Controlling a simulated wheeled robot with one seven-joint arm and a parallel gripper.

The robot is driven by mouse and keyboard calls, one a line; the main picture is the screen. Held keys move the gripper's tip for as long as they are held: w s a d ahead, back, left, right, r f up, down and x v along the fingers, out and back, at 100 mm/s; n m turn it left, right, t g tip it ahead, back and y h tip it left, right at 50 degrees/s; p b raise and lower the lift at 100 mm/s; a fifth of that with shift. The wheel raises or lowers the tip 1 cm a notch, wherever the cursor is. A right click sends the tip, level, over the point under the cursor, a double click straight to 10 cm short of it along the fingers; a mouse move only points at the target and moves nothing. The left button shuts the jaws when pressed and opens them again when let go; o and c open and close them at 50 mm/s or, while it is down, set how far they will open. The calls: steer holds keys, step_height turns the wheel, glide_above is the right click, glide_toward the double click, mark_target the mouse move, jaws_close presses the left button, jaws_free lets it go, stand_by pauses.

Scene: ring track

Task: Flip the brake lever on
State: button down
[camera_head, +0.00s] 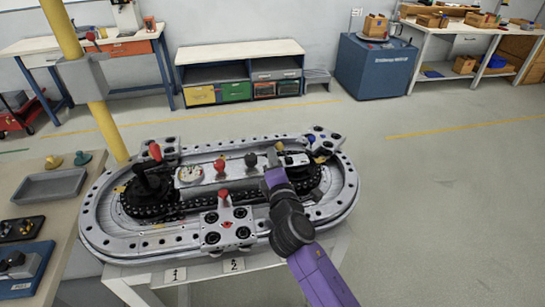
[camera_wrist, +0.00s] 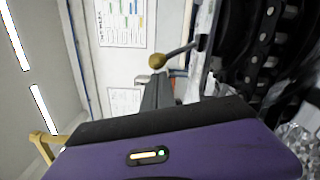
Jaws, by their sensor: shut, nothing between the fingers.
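My gripper (camera_head: 272,157) is at the right part of the ring track, beside the centre panel, with its fingers shut and empty. In the wrist view its fingertips (camera_wrist: 153,82) are just below a lever with a brass-coloured ball knob (camera_wrist: 156,60). A small gap seems to separate them, but contact cannot be ruled out. The lever's thin dark stem runs right to the track machinery. In the head view a small brownish knob (camera_head: 279,146) shows just beyond the fingertips, probably the same one. No readable label shows which lever is the brake.
The centre panel carries a red-knobbed lever (camera_head: 221,165) and a black-knobbed lever (camera_head: 250,160) left of my gripper. A yellow post (camera_head: 105,130) rises at the left. Open floor lies to the right.

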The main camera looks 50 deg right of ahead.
steer(key=shift+s+d+r+m, duration=0.1)
steer(key=shift+d+r+m, duration=0.1)
steer(key=shift+m, duration=0.2)
steer(key=shift+s+d+r+m+p, duration=0.25)
steer(key=shift+d+r+m, duration=0.1)
steer(key=shift+m, duration=0.35)
steer(key=shift+s+d+r+m+p, duration=0.1)
steer(key=shift+s+d+r+m, duration=0.15)
steer(key=shift+m, duration=0.45)
steer(key=d+m, duration=0.1)
steer(key=m, duration=0.1)
steer(key=s+d+m, duration=0.1)
steer(key=m, duration=0.1)
steer(key=s+d+r+m, duration=0.1)
steer(key=shift+m+g, duration=0.3)
steer(key=shift+m, duration=0.1)
steer(key=shift+s+d+f+m+y+p, duration=0.1)
steer(key=shift+s+d+m+y+p, duration=0.35)
steer(key=shift+m, duration=0.45)
steer(key=shift+d, duration=0.2)
steer(key=shift+f, duration=0.1)
